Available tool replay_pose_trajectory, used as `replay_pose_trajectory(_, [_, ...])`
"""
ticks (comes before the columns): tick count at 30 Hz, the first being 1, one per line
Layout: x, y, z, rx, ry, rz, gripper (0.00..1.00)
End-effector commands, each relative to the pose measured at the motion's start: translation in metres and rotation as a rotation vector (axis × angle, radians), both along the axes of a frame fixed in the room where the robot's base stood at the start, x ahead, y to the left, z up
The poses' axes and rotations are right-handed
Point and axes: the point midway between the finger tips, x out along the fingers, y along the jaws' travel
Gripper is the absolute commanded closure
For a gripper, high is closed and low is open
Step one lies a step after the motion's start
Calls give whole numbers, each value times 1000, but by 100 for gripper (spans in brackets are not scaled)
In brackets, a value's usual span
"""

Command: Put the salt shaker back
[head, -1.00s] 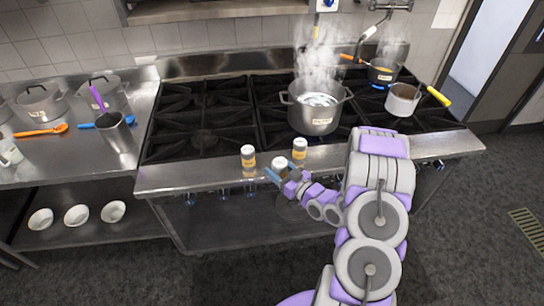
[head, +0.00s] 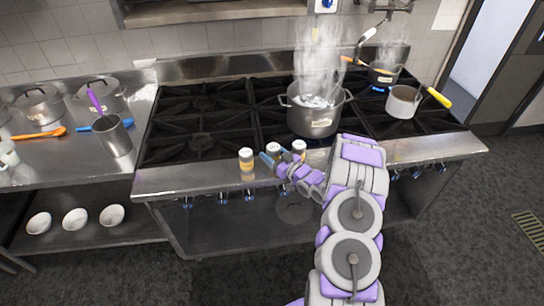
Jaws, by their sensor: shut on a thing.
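The salt shaker (head: 272,148) has a white top. Its lower part is hidden by my gripper (head: 269,159), whose blue fingers are shut on it at the stove's front ledge. It looks upright. I cannot tell whether its base touches the ledge. A second shaker (head: 246,161), with a white top and yellowish body, stands on the ledge to the left. A third shaker (head: 299,147) stands to the right, its lower part partly hidden by my arm.
A steaming pot (head: 314,111) sits on the stove behind the shakers. A smaller steaming pot (head: 382,75) and a pan with a yellow handle (head: 403,101) are further right. A metal counter (head: 60,160) with utensils is at left. The left burners (head: 200,120) are clear.

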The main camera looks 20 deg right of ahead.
Motion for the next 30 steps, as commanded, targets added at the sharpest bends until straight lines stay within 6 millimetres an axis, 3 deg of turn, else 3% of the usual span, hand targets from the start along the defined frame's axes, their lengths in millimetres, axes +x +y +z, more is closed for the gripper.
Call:
replay_pose_trajectory(2, [0, 1, -9, 0, 0, 1, 76])
replay_pose_trajectory(8, [0, 3, -8, -2, 0, 1, 76])
replay_pose_trajectory(9, [0, 3, -8, -2, 0, 1, 36])
replay_pose_trajectory(16, [0, 1, -8, 0, 0, 0, 14])
replay_pose_trajectory(25, [-3, -1, -8, 1, 0, -1, 14])
replay_pose_trajectory(30, [-20, -7, -8, 2, 2, -4, 14])
